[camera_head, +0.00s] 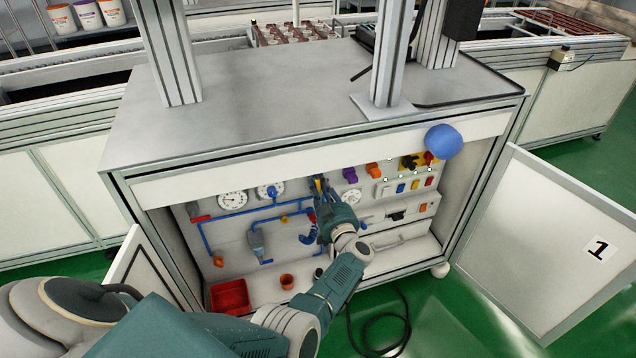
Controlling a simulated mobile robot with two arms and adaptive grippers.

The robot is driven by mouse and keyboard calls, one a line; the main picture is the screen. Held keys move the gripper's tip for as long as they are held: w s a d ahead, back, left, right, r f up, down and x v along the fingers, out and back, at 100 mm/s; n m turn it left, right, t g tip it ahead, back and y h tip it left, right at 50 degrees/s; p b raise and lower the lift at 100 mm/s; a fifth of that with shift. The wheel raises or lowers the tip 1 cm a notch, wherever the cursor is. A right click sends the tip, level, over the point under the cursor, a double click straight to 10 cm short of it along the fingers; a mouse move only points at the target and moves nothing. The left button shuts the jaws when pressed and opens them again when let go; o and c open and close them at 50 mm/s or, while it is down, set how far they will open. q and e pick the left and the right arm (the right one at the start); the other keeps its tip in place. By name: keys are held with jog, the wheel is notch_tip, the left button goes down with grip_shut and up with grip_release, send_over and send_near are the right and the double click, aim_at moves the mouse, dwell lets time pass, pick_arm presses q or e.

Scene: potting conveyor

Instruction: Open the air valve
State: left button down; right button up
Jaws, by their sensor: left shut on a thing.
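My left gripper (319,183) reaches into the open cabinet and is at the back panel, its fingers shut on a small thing. Its fingers and teal body hide most of that thing, and I cannot tell for sure that it is the air valve. Blue air pipes (245,219) run across the panel to the left of the gripper. A small yellow part (284,219) sits on the pipe, and a coiled blue hose (308,238) hangs just left of the gripper body. My right gripper is not in view.
Gauges (233,200), purple (350,175) and orange (373,170) knobs and a yellow-backed switch (410,163) flank the gripper. The cabinet door (560,250) is open at right. A blue ball (443,141) overlaps the cabinet's top edge.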

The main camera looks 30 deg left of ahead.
pick_arm(q)
jog(key=shift+d+f+m, duration=0.1)
jog(key=shift+m, duration=0.4)
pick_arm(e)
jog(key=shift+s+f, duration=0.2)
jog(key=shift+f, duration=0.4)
pick_arm(q)
jog(key=c, duration=1.6)
grip_release()
jog(key=shift+w, duration=0.1)
jog(key=shift+o, duration=0.2)
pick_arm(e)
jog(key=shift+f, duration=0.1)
